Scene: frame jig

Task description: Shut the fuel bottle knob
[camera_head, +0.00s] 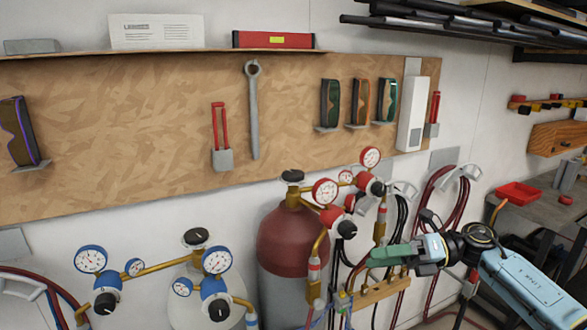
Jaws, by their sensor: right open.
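The red bottle (290,240) stands against the wall in the lower middle, and I take it to be the fuel bottle. Its dark round knob (292,176) sits on top, above a brass valve. I cannot tell from this view how far the knob is turned. A regulator with red-rimmed gauges (325,191) is fixed to the right of the valve. My right gripper (385,255) is open, with green fingers pointing left. It is to the right of the bottle and lower than the knob, apart from it. My left gripper is not in view.
A pale bottle (200,285) with blue-rimmed gauges (91,259) and its own dark knob (196,238) stands to the left. Dark hoses (402,215) hang near my right gripper. A wooden tool board (130,130) spans the wall. A workbench with a red tray (519,195) is at the right.

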